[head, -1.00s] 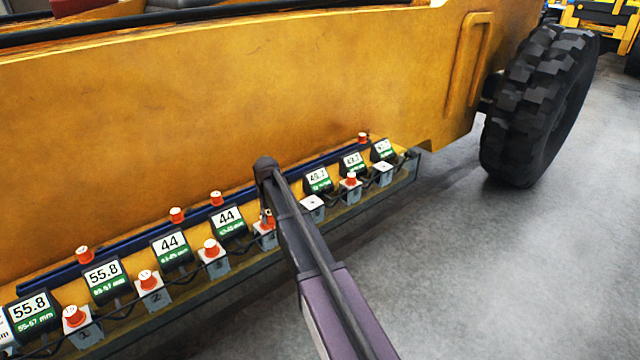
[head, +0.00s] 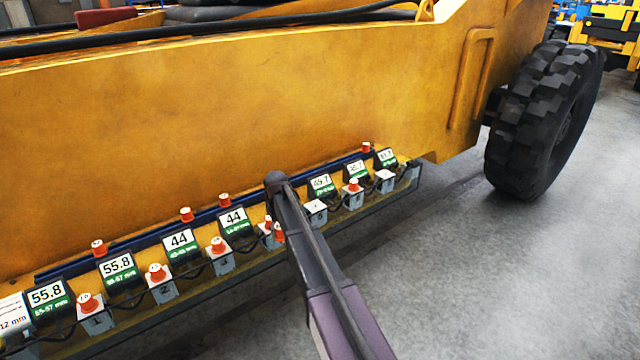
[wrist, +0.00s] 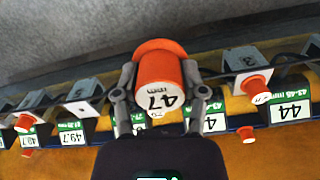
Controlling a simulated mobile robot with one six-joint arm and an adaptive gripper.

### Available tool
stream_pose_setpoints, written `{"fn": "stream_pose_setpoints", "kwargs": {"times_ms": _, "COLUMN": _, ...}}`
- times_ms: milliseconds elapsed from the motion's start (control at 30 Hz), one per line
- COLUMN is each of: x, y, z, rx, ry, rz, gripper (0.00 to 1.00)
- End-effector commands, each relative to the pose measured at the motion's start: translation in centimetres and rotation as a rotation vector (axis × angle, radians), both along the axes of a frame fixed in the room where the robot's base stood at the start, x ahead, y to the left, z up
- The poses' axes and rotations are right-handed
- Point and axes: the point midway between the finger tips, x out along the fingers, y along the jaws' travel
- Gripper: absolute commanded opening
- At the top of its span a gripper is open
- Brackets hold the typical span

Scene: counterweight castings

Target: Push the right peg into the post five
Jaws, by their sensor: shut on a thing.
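My gripper (wrist: 160,78) is shut on an orange peg (wrist: 159,92) with a white end marked 47, in the wrist view. In the head view this looks like the empty post (head: 315,212) just right of my arm. My arm hides most of my gripper there; orange shows beside it. Whether the peg touches any post cannot be told.
Posts marked 1 (head: 96,320), 2 (head: 162,291) and 3 (head: 221,263) carry orange pegs. Several spare pegs stand on the blue rail (head: 140,242) behind, near the number displays (head: 180,240). Dark cable loops between posts. The yellow machine side (head: 250,110) rises behind; grey floor lies open in front.

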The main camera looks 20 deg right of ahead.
Motion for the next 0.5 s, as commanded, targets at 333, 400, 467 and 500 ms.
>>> {"fn": "stream_pose_setpoints", "kwargs": {"times_ms": 333, "x": 0.0, "y": -0.4, "z": -1.0, "rx": 0.000, "ry": 0.000, "rz": -0.004, "gripper": 0.07}}
{"fn": "stream_pose_setpoints", "kwargs": {"times_ms": 400, "x": 0.0, "y": -0.5, "z": -1.3, "rx": 0.000, "ry": 0.000, "rz": -0.005, "gripper": 0.07}}
{"fn": "stream_pose_setpoints", "kwargs": {"times_ms": 467, "x": 0.0, "y": -0.6, "z": -1.5, "rx": 0.000, "ry": 0.000, "rz": -0.006, "gripper": 0.07}}
{"fn": "stream_pose_setpoints", "kwargs": {"times_ms": 500, "x": 0.0, "y": -0.6, "z": -2.0, "rx": 0.000, "ry": 0.000, "rz": -0.006, "gripper": 0.07}}
